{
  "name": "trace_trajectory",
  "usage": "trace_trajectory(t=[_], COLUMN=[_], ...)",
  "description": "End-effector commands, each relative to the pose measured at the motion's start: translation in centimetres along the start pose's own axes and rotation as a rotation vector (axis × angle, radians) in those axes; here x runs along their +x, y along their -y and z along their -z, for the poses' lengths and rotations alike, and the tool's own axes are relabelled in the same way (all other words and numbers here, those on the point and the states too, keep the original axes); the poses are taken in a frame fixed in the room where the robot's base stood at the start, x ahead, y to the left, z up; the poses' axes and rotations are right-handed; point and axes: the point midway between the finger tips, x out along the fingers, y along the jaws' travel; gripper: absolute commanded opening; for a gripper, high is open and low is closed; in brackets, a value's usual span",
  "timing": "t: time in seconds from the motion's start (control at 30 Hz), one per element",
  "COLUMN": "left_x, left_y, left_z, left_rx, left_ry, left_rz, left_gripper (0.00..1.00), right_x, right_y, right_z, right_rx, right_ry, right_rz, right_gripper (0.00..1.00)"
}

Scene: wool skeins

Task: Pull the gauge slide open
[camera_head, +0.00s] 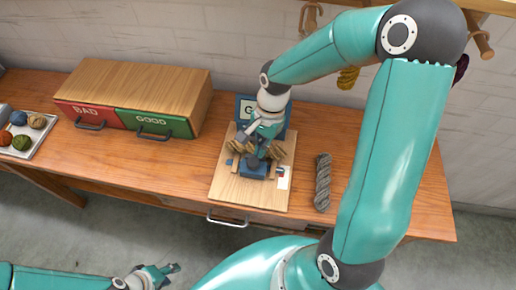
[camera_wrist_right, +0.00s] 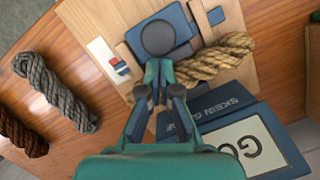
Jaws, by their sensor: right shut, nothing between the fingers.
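The skein gauge is a light wooden board (camera_head: 228,187) with a blue sign standing behind it. Its blue slide block (camera_head: 254,168) sits mid-board and also shows in the wrist view (camera_wrist_right: 182,24), with a round grey knob (camera_wrist_right: 158,38) in front. A tan skein (camera_wrist_right: 215,62) lies across the gauge, partly hidden by my arm in the head view. My right gripper (camera_wrist_right: 158,72) is shut and empty, its tips right at the knob; contact cannot be told. My left gripper (camera_head: 170,273) is open and empty at the lower left, away from the bench.
A grey skein (camera_head: 322,182) lies right of the board; a brown skein (camera_wrist_right: 22,133) shows beyond it. Left are a red BAD drawer (camera_head: 88,115), a green GOOD drawer (camera_head: 153,123) and a tray of wool balls (camera_head: 42,141). The bench front has a drawer handle (camera_head: 228,220).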

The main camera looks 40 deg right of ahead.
Motion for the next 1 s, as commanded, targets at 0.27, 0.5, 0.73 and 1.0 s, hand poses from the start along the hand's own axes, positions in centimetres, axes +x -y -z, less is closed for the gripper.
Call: trace_trajectory(t=[0.27,0.5,0.73,1.0], left_x=[0.0,1.2,2.0,1.9], left_y=[0.0,0.4,0.7,0.7], left_z=[0.0,0.0,0.0,0.0], left_rx=[0.000,0.000,0.000,0.000], left_ry=[0.000,0.000,0.000,0.000], left_rz=[0.000,0.000,0.000,0.000], left_gripper=[0.40,0.40,0.40,0.40], right_x=[0.1,0.9,1.4,1.4], right_y=[0.0,-1.0,-2.5,-2.8], right_z=[0.0,-2.0,-4.8,-5.1], right_rx=[0.000,-0.005,-0.002,0.001], right_ry=[0.000,-0.001,0.000,0.006], right_rz=[0.001,0.002,0.000,-0.008], right_gripper=[0.00,0.00,0.00,0.00])
